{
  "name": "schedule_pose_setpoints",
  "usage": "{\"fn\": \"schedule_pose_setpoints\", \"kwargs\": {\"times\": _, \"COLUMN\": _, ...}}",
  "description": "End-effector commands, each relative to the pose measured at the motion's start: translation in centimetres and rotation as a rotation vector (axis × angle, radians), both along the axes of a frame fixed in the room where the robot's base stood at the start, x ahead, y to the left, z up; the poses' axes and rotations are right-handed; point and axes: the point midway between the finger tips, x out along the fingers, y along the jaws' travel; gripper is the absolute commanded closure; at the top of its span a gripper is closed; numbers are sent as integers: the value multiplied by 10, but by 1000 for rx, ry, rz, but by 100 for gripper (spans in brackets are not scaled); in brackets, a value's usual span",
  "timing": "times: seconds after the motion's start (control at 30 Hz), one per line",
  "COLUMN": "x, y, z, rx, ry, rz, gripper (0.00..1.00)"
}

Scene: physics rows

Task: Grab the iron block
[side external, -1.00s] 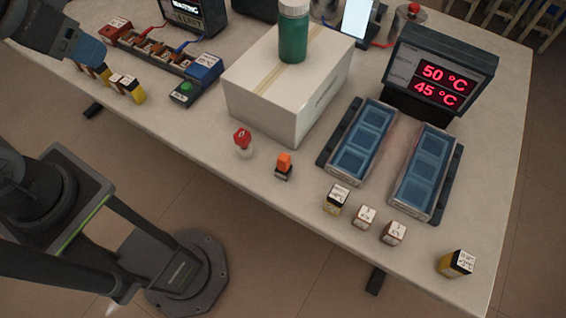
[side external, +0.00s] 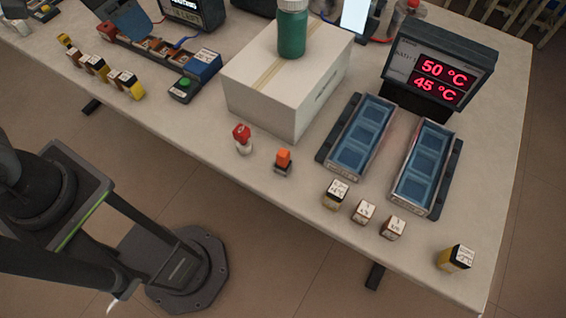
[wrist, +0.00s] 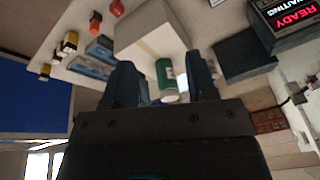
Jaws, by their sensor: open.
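Several small blocks with white labelled tops stand on the table. One dark and yellow block (side external: 336,194), two brownish ones (side external: 363,212) (side external: 393,228) and another dark and yellow block (side external: 456,259) are at the front right. More blocks (side external: 97,68) stand in a row at the left. The labels are too small to read, so I cannot tell which is iron. In the wrist view my gripper (wrist: 160,82) is open, with no block between its fingers.
A white box (side external: 265,95) bears a green bottle (side external: 291,32). Two blue-celled trays (side external: 361,138) (side external: 424,168) lie before a temperature display (side external: 438,78). A red-capped vial (side external: 243,138) and an orange-topped item (side external: 283,161) stand in front of the box. The front edge strip is partly clear.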

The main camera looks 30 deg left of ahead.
Motion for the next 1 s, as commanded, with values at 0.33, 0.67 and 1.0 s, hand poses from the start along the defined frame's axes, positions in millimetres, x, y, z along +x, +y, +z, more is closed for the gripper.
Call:
{"fn": "schedule_pose_setpoints", "kwargs": {"times": 0.33, "x": 64, "y": -117, "z": -41, "rx": 215, "ry": 240, "rz": -493, "gripper": 48}}
{"fn": "schedule_pose_setpoints", "kwargs": {"times": 0.67, "x": 66, "y": -233, "z": -125, "rx": 419, "ry": 422, "rz": -896, "gripper": 48}}
{"fn": "schedule_pose_setpoints", "kwargs": {"times": 1.0, "x": 54, "y": -263, "z": -169, "rx": 493, "ry": 483, "rz": -1021, "gripper": 48}}
